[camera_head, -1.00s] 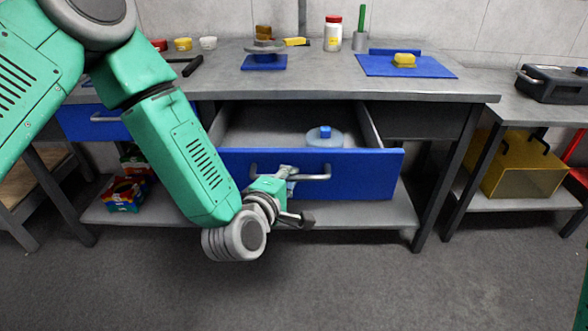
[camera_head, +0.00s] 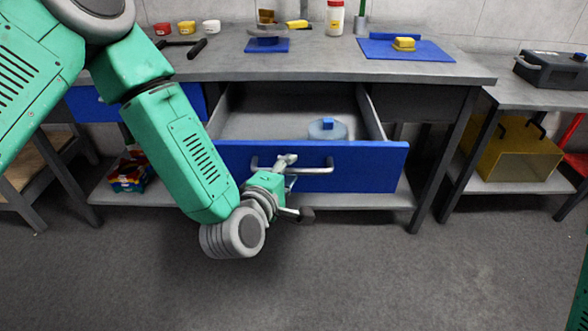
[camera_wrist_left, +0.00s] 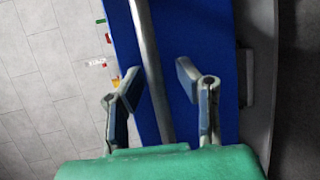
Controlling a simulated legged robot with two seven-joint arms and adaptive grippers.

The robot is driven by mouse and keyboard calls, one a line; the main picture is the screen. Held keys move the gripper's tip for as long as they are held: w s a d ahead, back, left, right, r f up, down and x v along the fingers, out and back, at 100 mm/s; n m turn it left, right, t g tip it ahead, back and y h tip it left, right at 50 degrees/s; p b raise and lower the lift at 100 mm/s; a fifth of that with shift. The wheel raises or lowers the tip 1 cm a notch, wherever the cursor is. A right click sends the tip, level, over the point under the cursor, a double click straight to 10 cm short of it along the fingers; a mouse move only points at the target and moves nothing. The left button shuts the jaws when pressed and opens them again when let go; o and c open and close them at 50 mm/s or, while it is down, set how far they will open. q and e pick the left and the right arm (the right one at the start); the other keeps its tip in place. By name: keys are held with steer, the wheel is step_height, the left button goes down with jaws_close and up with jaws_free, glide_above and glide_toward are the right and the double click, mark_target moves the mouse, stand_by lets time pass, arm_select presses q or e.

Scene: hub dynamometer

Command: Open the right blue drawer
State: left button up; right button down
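The right blue drawer (camera_head: 370,165) stands pulled out from under the workbench, with its inside showing. Its metal bar handle (camera_head: 318,171) runs across the front; in the left wrist view the bar (camera_wrist_left: 148,55) passes between my finger pads. My left gripper (camera_head: 287,163) is at the left half of this handle. In the left wrist view the two fingers (camera_wrist_left: 158,90) are spread apart, one on each side of the bar, with gaps visible. A clear round container with a blue cap (camera_head: 327,128) lies inside the drawer. My right gripper is not in view.
Another blue drawer (camera_head: 92,108) at the left is partly behind my left arm. The workbench top (camera_head: 330,68) holds small boxes, a white bottle and a blue mat (camera_head: 440,49). A side table with a black case (camera_head: 555,72) stands right. The floor in front is clear.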

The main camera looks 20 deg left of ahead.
arm_select(q)
steer(key=v, duration=0.7)
steer(key=shift+s+a, duration=0.25)
steer(key=shift+d, duration=0.15)
steer(key=s+f+m+g+h+p, duration=0.1)
steer(key=s+f+m+g+p, duration=0.2)
steer(key=s+f+m+g, duration=0.35)
steer(key=s+a+f+m+g+y+p, duration=0.1)
steer(key=s+a+f+m+g, duration=0.3)
steer(key=s, duration=0.5)
steer(key=s+a+f+m+g+y+p, duration=0.1)
steer(key=s+a+f+m+g+p, duration=0.2)
steer(key=s+a+f+m, duration=0.3)
steer(key=s+a+m+g, duration=0.1)
steer(key=s, duration=0.2)
steer(key=shift+s+f+m+g+y, duration=0.2)
steer(key=shift+f+m+g+y, duration=0.05)
steer(key=shift+m+g+y, duration=0.1)
